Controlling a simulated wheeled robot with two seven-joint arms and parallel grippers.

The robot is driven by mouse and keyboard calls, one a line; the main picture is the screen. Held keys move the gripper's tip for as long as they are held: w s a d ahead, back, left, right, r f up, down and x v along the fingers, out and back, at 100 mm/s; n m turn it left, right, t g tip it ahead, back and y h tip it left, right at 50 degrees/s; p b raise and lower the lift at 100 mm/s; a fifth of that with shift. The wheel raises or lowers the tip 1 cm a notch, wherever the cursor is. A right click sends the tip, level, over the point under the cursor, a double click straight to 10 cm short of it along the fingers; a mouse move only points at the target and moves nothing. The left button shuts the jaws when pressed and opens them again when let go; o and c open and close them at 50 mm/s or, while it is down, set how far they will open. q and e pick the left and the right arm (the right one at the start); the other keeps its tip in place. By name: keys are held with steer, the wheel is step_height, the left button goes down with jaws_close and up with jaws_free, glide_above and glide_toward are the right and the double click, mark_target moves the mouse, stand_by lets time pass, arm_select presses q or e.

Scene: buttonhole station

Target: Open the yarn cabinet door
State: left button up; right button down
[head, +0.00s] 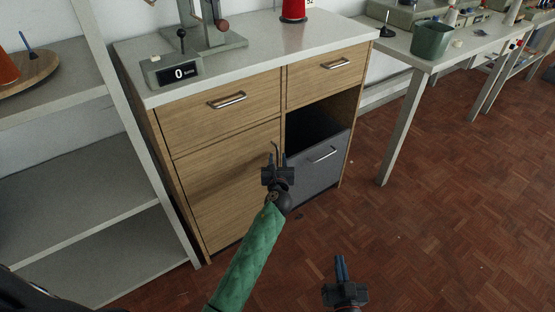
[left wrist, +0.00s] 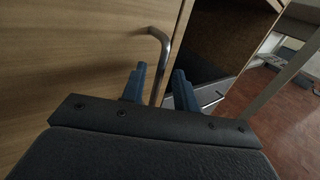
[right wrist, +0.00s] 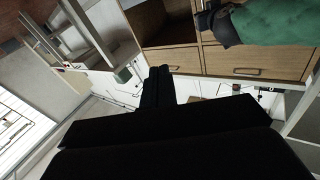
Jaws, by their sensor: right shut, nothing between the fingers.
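The wooden cabinet (head: 160,135) stands in the middle of the head view. Its lower left door (head: 220,195) looks closed and flush. A vertical metal bar handle (head: 275,148) is at the door's right edge. In the left wrist view the handle (left wrist: 161,55) runs down between the fingers. My left gripper (head: 278,162) is open at the handle, with one finger on each side (left wrist: 158,85); I cannot tell whether they touch it. My right gripper (head: 340,264) is shut and empty, low over the floor in front of the cabinet.
A grey bin front (head: 318,178) sits under an open niche at right. Grey shelves (head: 85,165) stand close at left. A table with a green bucket (head: 432,40) is at right. The floor (head: 440,240) in front is clear.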

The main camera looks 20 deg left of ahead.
arm_select(q)
steer(key=shift+w+a, duration=0.15)
steer(key=shift+w, duration=0.25)
arm_select(e)
steer(key=shift+r, duration=0.65)
arm_select(q)
jaws_close()
arm_select(e)
steer(key=shift+f, duration=0.15)
steer(key=shift+w, duration=0.1)
